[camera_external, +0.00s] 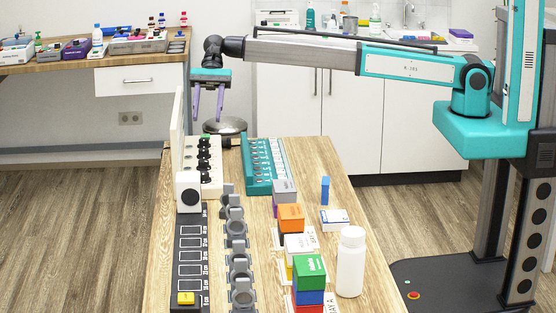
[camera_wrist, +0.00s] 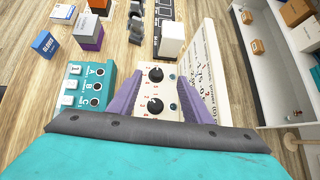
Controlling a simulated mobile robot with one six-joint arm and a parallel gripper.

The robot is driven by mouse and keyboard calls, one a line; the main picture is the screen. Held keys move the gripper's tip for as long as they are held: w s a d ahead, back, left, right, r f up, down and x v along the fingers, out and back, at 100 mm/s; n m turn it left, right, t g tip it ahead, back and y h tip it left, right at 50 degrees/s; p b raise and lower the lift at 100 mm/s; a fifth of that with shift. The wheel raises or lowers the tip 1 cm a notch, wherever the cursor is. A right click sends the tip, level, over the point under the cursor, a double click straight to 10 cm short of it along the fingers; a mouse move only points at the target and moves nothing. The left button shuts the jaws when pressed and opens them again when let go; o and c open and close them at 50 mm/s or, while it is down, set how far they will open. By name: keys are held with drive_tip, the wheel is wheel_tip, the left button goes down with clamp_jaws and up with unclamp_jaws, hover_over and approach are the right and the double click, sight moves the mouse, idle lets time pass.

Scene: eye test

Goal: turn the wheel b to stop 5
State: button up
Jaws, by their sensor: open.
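A white panel (camera_wrist: 143,88) with black dial wheels (camera_wrist: 155,106) lies below my gripper in the wrist view. Two wheels show clearly between the fingers, with small red marks around them; which one is wheel b, and its present stop, I cannot read. The panel also shows in the external view (camera_external: 215,183), with several black wheels (camera_external: 204,154) in a row. My gripper (camera_external: 208,116) is open and empty, its purple fingers pointing down, above and beyond the far end of the row. In the wrist view, my gripper (camera_wrist: 158,72) has its fingers apart either side of the wheels.
A teal panel (camera_wrist: 75,90) lettered A, B, C lies left of the white one. A tall white board with text (camera_wrist: 203,65) stands close on the right. A black strip (camera_external: 190,257), grey clamps (camera_external: 238,250), coloured boxes (camera_external: 309,270) and a white bottle (camera_external: 350,263) occupy the nearer table.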

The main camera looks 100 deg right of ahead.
sight(204, 160)
drive_tip(key=s+d+f+m+t+y+b, duration=0.1)
drive_tip(key=d+f+b, duration=0.1)
drive_tip(key=d+f, duration=0.1)
drive_tip(key=s+d+f+t+y+b, duration=0.1)
drive_tip(key=d+f+b, duration=0.2)
drive_tip(key=d, duration=0.2)
drive_tip(key=s+d+f+m+y+b, duration=0.1)
drive_tip(key=d+f+b, duration=0.2)
drive_tip(key=d, duration=0.1)
drive_tip(key=shift+d+f+m+t, duration=0.1)
drive_tip(key=shift+f+m+t, duration=0.2)
drive_tip(key=shift+f+t, duration=0.1)
drive_tip(key=shift+d, duration=0.25)
drive_tip(key=shift+a, duration=0.1)
drive_tip(key=p+x, duration=0.1)
drive_tip(key=x, duration=1.2)
drive_tip(key=shift+w+a, duration=0.15)
drive_tip(key=shift+a, duration=0.2)
drive_tip(key=shift+c, duration=0.6)
drive_tip(key=c, duration=0.9)
drive_tip(key=shift+c, duration=0.2)
